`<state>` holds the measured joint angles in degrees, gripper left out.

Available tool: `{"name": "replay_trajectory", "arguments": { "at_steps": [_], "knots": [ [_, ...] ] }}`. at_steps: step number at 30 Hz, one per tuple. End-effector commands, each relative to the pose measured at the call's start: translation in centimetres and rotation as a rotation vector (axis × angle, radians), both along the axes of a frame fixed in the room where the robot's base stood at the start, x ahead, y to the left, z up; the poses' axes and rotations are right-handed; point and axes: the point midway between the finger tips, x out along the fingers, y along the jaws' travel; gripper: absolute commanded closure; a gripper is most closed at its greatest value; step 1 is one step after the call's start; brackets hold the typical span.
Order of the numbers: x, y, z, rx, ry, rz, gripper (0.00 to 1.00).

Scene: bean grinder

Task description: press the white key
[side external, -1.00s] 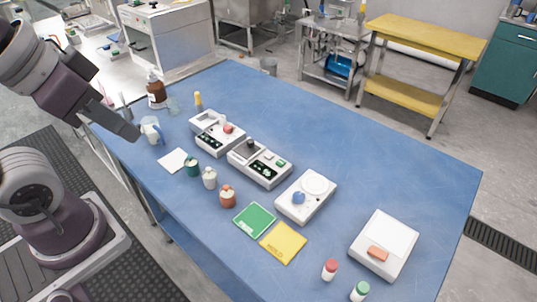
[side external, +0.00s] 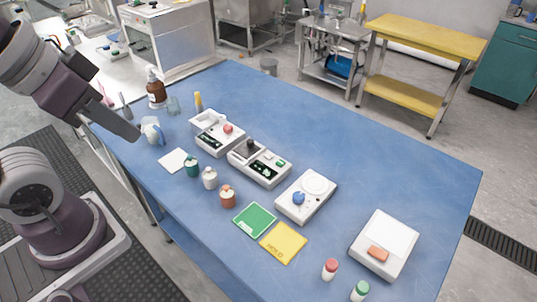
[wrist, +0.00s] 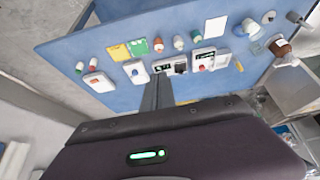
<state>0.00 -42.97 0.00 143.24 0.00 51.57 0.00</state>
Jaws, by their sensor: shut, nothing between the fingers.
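Several white devices stand in a row on the blue table. The first (side external: 217,133) has a pale square tray, a red knob and a dark panel. The second (side external: 260,163) has a dark square, a black knob and a green button. The third (side external: 306,197) has a round white plate and a blue knob. The fourth (side external: 384,245) has an orange-red key. A white key is too small to make out for certain. My gripper (side external: 131,135) is shut and empty above the table's left edge, apart from the devices. In the wrist view the shut fingers (wrist: 163,80) point toward the row.
A green pad (side external: 254,220), a yellow pad (side external: 284,243), a white sheet (side external: 174,160) and several small jars lie in front of the devices. A brown bottle (side external: 155,92) and a white-blue jug (side external: 152,131) stand near my gripper. The blue table (side external: 370,165) behind the devices is clear.

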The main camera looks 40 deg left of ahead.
Motion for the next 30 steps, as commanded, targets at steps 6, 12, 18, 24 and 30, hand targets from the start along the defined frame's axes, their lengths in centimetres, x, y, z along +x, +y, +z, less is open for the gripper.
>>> {"name": "replay_trajectory", "arguments": {
  "at_steps": [6, 12, 18, 24, 30],
  "knots": [
    [0.0, 0.0, 0.0, 0.0, 0.0, 0.0, 1.0],
    [0.0, 0.0, 0.0, 0.0, 0.0, 0.0, 1.0],
    [1.5, 0.0, 0.1, 0.006, -0.006, -0.021, 1.0],
    [10.1, 0.2, -0.7, 0.056, -0.06, -0.13, 1.0],
    [19.5, 0.5, -4.1, 0.162, -0.132, -0.252, 1.0]
  ]
}}
